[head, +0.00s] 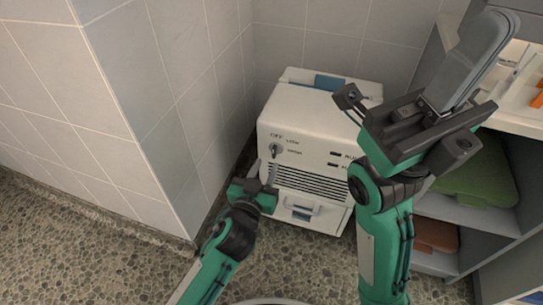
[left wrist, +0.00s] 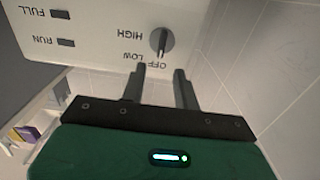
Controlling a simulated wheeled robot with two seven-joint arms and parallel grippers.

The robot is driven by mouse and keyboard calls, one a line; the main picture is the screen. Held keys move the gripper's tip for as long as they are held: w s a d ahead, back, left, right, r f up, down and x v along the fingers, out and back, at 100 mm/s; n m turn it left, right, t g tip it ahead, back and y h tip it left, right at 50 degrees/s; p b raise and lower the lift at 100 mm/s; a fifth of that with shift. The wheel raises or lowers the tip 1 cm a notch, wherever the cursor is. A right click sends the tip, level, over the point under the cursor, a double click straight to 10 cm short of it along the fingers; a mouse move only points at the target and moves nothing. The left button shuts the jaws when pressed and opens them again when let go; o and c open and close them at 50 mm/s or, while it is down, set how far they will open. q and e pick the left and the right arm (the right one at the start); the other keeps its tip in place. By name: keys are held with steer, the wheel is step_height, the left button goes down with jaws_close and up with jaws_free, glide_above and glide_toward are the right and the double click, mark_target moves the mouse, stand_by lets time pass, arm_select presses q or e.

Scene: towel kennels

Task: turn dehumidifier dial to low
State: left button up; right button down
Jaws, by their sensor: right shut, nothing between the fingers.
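The white dehumidifier (head: 312,108) stands on the floor in the corner. Its grey dial (head: 277,150) is on the upper left of its front, beside the labels OFF, LOW and HIGH. In the left wrist view the dial (left wrist: 162,41) appears upside down. Its ridge runs roughly in line with OFF; which end is the pointer I cannot tell. My left gripper (head: 264,172) is open just below the dial. Its two fingers (left wrist: 158,74) are apart, with nothing between them and short of the dial. My right gripper (head: 492,36) is shut and empty, raised right of the dehumidifier.
Grey tiled walls close in left of and behind the dehumidifier; a wall corner (head: 190,225) juts out on the left. A shelf unit (head: 490,222) on the right holds a green folded towel (head: 478,175) and a brown one (head: 434,234). The speckled floor in front is clear.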

mark_target(273, 150)
arm_select(q)
steer(key=shift+b+x, duration=0.85)
steer(key=shift+x, duration=2)
jaws_close()
